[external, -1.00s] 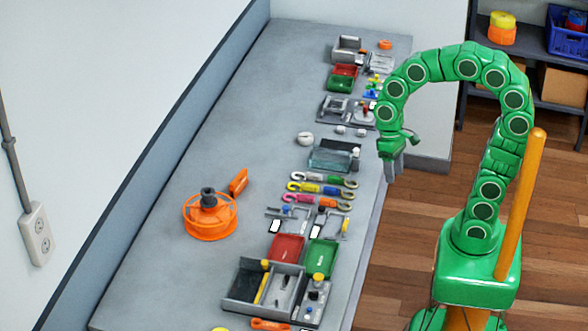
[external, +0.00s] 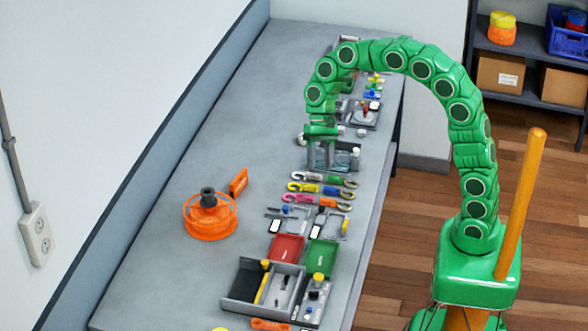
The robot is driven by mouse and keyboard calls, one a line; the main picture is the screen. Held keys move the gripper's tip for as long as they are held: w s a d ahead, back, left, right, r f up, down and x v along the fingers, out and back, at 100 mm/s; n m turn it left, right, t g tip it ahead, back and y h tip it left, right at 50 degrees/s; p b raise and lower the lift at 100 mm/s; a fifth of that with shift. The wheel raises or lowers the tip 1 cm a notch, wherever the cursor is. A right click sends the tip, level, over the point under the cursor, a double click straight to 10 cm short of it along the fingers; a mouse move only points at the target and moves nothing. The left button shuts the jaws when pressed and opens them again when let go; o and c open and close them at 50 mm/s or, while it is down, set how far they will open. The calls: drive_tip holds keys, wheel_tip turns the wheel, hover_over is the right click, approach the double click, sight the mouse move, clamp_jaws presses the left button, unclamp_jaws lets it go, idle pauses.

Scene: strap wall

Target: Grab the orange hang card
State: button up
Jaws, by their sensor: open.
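A small orange card (external: 239,182) stands tilted on the bench, just behind and right of the orange reel (external: 210,217). It looks like the hang card, though its print is too small to read. My gripper (external: 316,158) is open and points down over the bench, beyond and to the right of the card.
Hooked straps (external: 320,188) lie in a row right of the card. Red (external: 287,248) and green (external: 322,258) trays and a grey divided bin (external: 247,290) stand nearer. Another orange piece (external: 268,324) lies at the front. The bench left of the card is clear.

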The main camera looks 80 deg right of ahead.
drive_tip(key=w+d+f+m+y, duration=0.2)
drive_tip(key=w+d+f, duration=0.1)
drive_tip(key=w, duration=0.6)
drive_tip(key=m+t+y, duration=0.4)
drive_tip(key=m, duration=0.4)
approach(239, 181)
drive_tip(key=shift+d+f, duration=0.2)
drive_tip(key=shift+f, duration=0.95)
drive_tip(key=shift+w+a+f+y, duration=0.3)
drive_tip(key=shift+f+y, duration=0.1)
drive_tip(key=shift+y, duration=0.1)
drive_tip(key=shift+w+x, duration=0.1)
drive_tip(key=shift+x, duration=1.8)
drive_tip(key=shift+w+x, duration=0.15)
drive_tip(key=shift+x, duration=1.7)
clamp_jaws()
